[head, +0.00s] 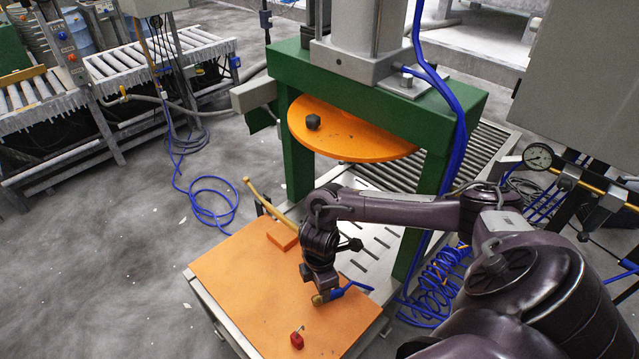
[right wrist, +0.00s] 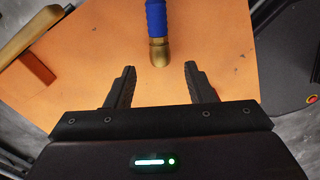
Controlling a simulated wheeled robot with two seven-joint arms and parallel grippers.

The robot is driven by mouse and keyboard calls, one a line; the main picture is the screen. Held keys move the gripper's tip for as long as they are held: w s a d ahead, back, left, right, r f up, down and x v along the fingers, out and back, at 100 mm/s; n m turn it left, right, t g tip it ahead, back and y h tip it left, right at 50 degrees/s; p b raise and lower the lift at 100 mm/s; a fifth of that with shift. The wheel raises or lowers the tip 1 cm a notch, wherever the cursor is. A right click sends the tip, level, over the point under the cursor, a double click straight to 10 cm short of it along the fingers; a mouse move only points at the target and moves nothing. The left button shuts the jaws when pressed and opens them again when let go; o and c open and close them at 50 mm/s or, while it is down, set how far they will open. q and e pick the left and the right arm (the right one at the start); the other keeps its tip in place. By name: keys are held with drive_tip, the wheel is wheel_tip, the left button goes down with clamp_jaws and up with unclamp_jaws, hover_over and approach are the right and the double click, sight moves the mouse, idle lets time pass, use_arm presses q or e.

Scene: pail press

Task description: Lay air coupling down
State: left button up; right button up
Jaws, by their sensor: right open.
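The air coupling (head: 319,299), a brass end on a blue hose or sleeve, appears to lie on the orange board (head: 235,285). In the right wrist view the brass end of the coupling (right wrist: 158,52) points toward me, with its blue part running to the top edge. My right gripper (head: 322,288) is beside the coupling. In the right wrist view its two fingers (right wrist: 160,78) are apart with nothing between them, and the brass end is just beyond the tips. The left gripper is not in view.
On the board are an orange block (head: 283,235) and a small red part (head: 297,340). A yellow bar (head: 268,200) slants up behind the board. The green press frame (head: 298,150) with an orange round plate (head: 350,135) stands behind. Blue coiled hose (head: 437,280) hangs at the right.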

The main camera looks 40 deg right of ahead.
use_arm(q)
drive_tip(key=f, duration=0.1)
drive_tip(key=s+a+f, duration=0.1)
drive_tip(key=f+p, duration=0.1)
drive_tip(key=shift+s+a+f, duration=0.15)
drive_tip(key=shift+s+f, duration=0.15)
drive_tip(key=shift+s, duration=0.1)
use_arm(e)
wheel_tip(320, 180, up, 6)
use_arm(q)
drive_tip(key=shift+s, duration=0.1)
use_arm(e)
drive_tip(key=shift+w, duration=0.1)
